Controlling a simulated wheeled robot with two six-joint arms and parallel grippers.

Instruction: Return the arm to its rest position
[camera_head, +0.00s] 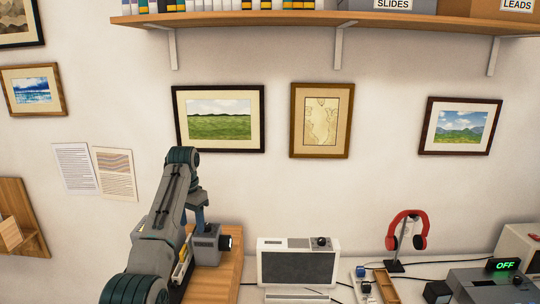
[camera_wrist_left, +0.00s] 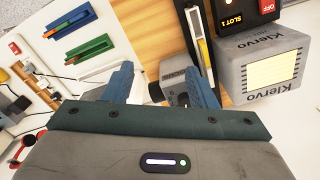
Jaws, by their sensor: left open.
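My left arm (camera_head: 165,225) rises from the lower left in the head view and bends down at its top. My left gripper (camera_head: 200,210) points down just above or behind a grey device with a dark lens (camera_head: 208,245), and is partly hidden by the arm. In the left wrist view the two blue fingers of the gripper (camera_wrist_left: 160,72) stand wide apart. The grey device (camera_wrist_left: 175,82) shows between them, and nothing appears clasped. I cannot tell the exact gap to it. My right gripper is not in view.
A wooden board (camera_head: 228,280) lies under the device. A grey screen unit (camera_head: 298,264), red headphones (camera_head: 407,230) and an "OFF" display (camera_head: 502,265) stand to the right. Framed prints (camera_head: 219,119) hang behind, below a shelf (camera_head: 280,20). A Klervo box (camera_wrist_left: 262,68) shows in the wrist view.

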